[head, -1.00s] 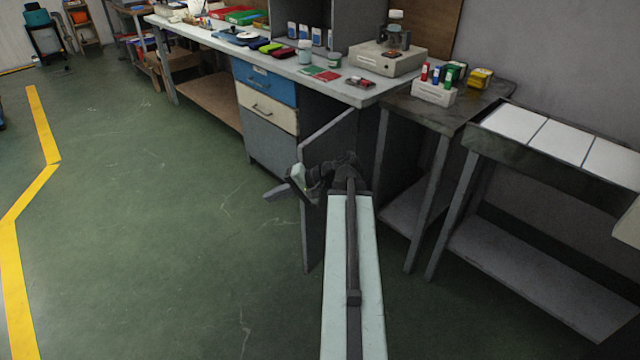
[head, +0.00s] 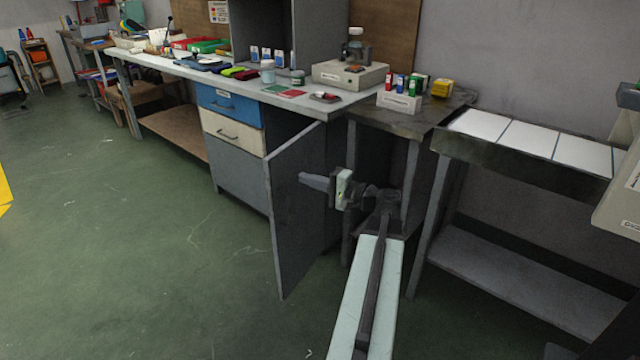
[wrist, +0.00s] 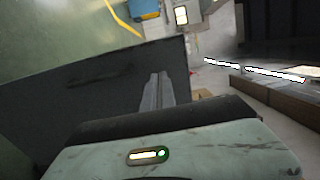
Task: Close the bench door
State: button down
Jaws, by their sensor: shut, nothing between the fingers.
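The bench door (head: 297,205) is a dark grey panel under the right end of the workbench. It stands open, swung out from the bench front. My gripper (head: 303,179) is shut and empty, at the door's face on the side toward the right. In the wrist view the door (wrist: 90,92) fills the left and middle as a dark panel, and the shut fingers (wrist: 157,92) point at it. I cannot tell whether the fingertips touch the door.
The bench has a blue drawer (head: 230,105) and a cream drawer (head: 233,132) left of the door. A dark metal side table (head: 415,125) and a rack with white panels (head: 500,155) stand to the right. Open green floor (head: 120,250) lies to the left.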

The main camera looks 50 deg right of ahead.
aim_at(280, 171)
jog(key=w, duration=0.4)
jog(key=w+a, duration=0.1)
jog(key=w, duration=0.2)
jog(key=shift+d, duration=0.1)
